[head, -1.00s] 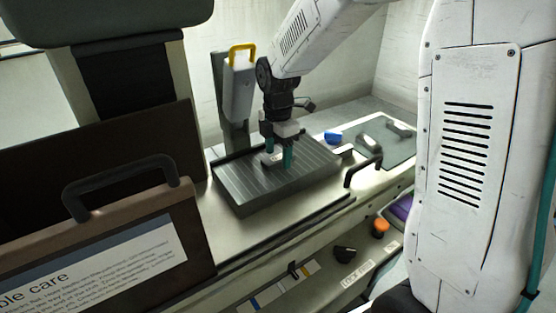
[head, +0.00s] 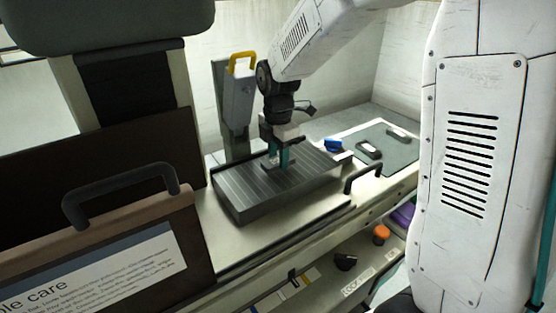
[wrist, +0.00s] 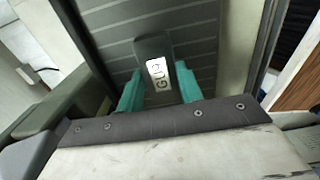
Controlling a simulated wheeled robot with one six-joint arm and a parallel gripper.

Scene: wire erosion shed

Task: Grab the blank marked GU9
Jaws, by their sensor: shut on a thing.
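The blank is a dark block with a white label (wrist: 158,75), which reads "GU" and a last character that looks like a 9 in the wrist view. It is on the grey slatted plate (head: 240,192); I cannot tell whether it is lifted clear. My gripper (head: 277,158) points down over the plate, its teal fingers on both sides of the blank. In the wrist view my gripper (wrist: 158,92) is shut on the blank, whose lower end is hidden. In the head view the blank is mostly hidden by the fingers.
A blue object (head: 333,146) lies right of the plate. Two grey pieces lie on a green mat (head: 388,145). A post with a yellow handle (head: 242,58) stands behind the plate. A black handle (head: 364,176) rises at the front edge. An orange-topped item (head: 381,234) is below.

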